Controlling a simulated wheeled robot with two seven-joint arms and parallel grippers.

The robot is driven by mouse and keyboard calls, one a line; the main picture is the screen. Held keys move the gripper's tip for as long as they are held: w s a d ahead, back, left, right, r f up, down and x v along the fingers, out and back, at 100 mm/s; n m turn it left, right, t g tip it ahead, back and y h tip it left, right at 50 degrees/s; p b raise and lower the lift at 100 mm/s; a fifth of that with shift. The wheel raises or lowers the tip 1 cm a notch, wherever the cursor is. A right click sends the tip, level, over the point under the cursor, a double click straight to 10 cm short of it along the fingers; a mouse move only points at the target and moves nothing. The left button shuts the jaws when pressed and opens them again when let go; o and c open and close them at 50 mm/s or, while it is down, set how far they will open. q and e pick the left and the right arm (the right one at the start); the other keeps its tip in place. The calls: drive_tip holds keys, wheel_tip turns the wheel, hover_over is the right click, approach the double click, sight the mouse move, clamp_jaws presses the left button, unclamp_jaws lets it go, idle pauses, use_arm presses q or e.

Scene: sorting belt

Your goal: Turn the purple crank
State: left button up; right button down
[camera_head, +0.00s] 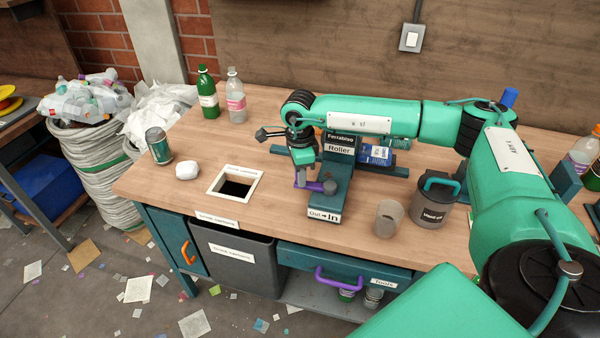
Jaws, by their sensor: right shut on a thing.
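The purple crank (315,186) is on the left side of the roller machine (340,170), a dark teal unit labelled "Roller" and "Out In". Its arm runs left from a round grey-purple hub. My right gripper (301,170) reaches down from above at the crank's left end, shut on the crank's handle. The gripper hides most of that handle. The right arm crosses over the table from the right. My left gripper is not in view.
A square opening (235,186) with a pale rim lies left of the machine.

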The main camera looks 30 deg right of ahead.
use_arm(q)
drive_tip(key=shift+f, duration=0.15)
use_arm(e)
drive_tip(key=shift+s+a, duration=0.1)
drive_tip(key=shift+s+a+n+b, duration=0.25)
drive_tip(key=shift+n+b, duration=0.2)
drive_tip(key=shift+n, duration=0.25)
use_arm(q)
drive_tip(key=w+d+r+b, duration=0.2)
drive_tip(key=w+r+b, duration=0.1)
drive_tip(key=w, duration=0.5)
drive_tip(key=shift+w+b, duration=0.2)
drive_tip(key=shift+b, duration=0.25)
use_arm(e)
drive_tip(key=shift+s+a+n, duration=0.3)
drive_tip(key=shift+s+n, duration=0.35)
drive_tip(key=shift+n, duration=0.4)
drive_tip(key=shift+s+a+n, duration=0.3)
drive_tip(key=shift+s+n, duration=0.3)
drive_tip(key=shift+n, duration=0.4)
drive_tip(key=shift+s+a+n, duration=0.3)
drive_tip(key=shift+s+n, duration=0.35)
drive_tip(key=shift+n, duration=0.4)
drive_tip(key=shift+s, duration=0.1)
drive_tip(key=c, duration=1.2)
unclamp_jaws()
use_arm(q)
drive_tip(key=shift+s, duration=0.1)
use_arm(e)
drive_tip(key=shift+o, duration=0.2)
